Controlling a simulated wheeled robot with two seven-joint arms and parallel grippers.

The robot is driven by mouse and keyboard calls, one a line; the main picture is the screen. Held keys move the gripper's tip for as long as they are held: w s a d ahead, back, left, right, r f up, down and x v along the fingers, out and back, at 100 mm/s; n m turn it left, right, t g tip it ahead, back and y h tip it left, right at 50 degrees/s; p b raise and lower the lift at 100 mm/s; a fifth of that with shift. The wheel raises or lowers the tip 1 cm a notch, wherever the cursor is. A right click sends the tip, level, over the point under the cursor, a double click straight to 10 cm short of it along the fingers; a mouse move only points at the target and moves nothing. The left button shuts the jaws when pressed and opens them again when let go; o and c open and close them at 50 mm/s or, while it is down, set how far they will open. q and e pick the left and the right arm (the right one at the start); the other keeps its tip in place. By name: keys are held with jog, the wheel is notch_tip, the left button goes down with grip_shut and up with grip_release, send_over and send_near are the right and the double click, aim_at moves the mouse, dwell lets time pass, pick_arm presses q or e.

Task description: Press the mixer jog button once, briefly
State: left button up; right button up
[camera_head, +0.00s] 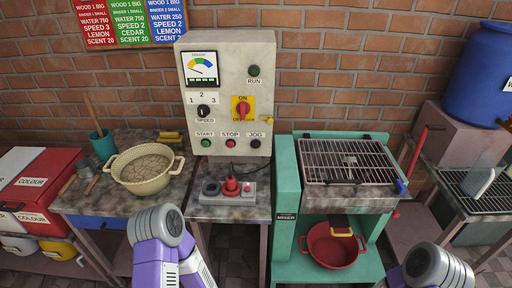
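The pale control cabinet (224,120) stands against the brick wall. The teal mixer (287,190) stands to the right of the cabinet, with a grille on top and a red basin (333,245) below. Only grey and purple links of my arms show at the bottom, well below the jog button. Neither gripper's fingers are visible.
A grey box with a red knob (232,186) lies on the bench below the cabinet. A cream bowl (146,169) stands left. The space directly before the cabinet's buttons looks clear.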

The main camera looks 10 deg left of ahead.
pick_arm(q)
grip_shut()
dwell(1.4)
